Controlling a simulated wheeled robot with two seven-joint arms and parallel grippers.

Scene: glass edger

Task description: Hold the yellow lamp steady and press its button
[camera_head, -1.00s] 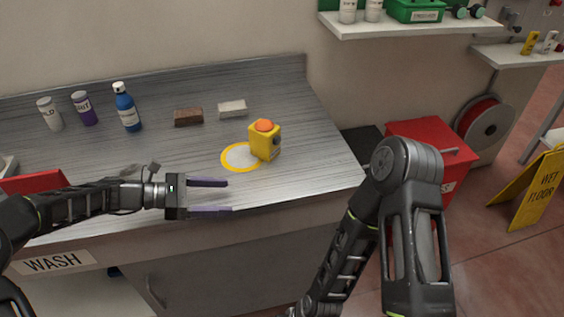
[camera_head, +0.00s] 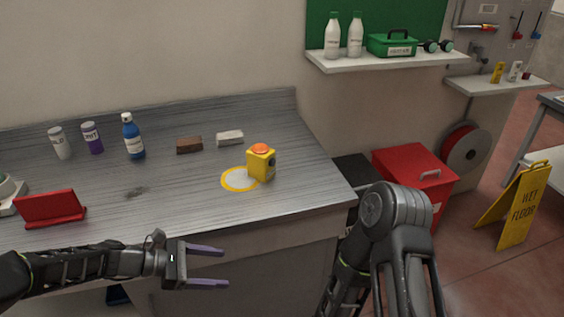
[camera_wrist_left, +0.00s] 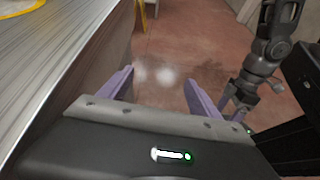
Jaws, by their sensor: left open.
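The yellow lamp (camera_head: 261,166) stands upright on the metal counter, with an orange button (camera_head: 260,149) on its top. It stands at the right edge of a yellow-ringed white disc (camera_head: 238,179) on the counter. My left gripper (camera_head: 226,267) is open and empty, in front of the counter's front edge and apart from the lamp. In the left wrist view its two purple fingers (camera_wrist_left: 157,90) are spread with only floor showing between them.
On the counter (camera_head: 200,208) are a blue bottle (camera_head: 133,138), two small jars, a brown block (camera_head: 189,145), a pale block (camera_head: 230,138) and a red stand (camera_head: 52,207). A red bin (camera_head: 415,172) and a wet floor sign (camera_head: 522,207) stand right of it.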

